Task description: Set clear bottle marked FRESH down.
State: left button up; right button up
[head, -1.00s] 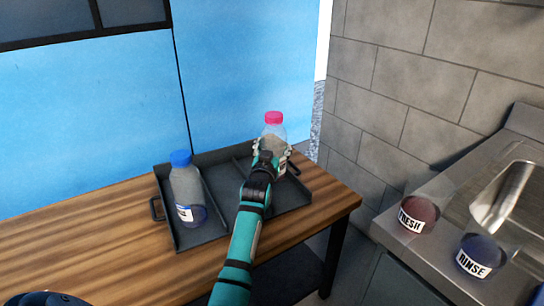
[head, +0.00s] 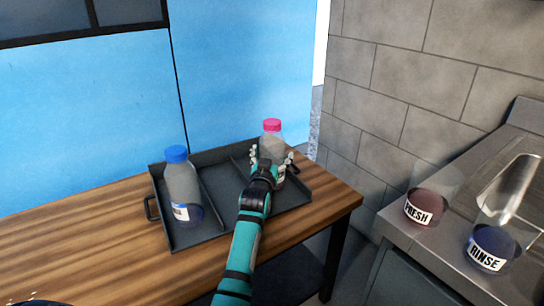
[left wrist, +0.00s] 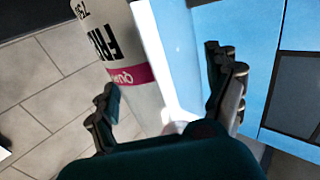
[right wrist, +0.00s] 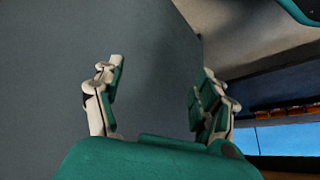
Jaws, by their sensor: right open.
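The clear bottle with a pink cap (head: 272,126) stands roughly upright at the right compartment of the dark tray (head: 222,232). Its base is mostly hidden behind my left gripper (head: 272,160), so contact with the tray floor cannot be seen. In the left wrist view, the bottle (left wrist: 128,45) shows a partly visible "FRE" label and a pink band. My right gripper (right wrist: 158,95) is open and empty, away from the tray.
A blue-capped bottle (head: 182,185) stands in the tray's left compartment. The tray rests on a wooden table (head: 90,235).

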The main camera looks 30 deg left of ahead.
pick_arm(q)
jog(key=shift+o, duration=0.5)
jog(key=shift+s+d+r, duration=0.1)
jog(key=shift+s, duration=0.05)
jog(key=p+v, duration=0.2)
jog(key=v, duration=0.9)
jog(key=shift+s, duration=0.35)
pick_arm(e)
jog(key=s, duration=0.1)
jog(key=s+g, duration=0.1)
jog(key=s+d+r, duration=0.1)
jog(key=shift+s+g, duration=0.25)
jog(key=shift+g, duration=0.15)
pick_arm(q)
jog(key=shift+d, duration=0.1)
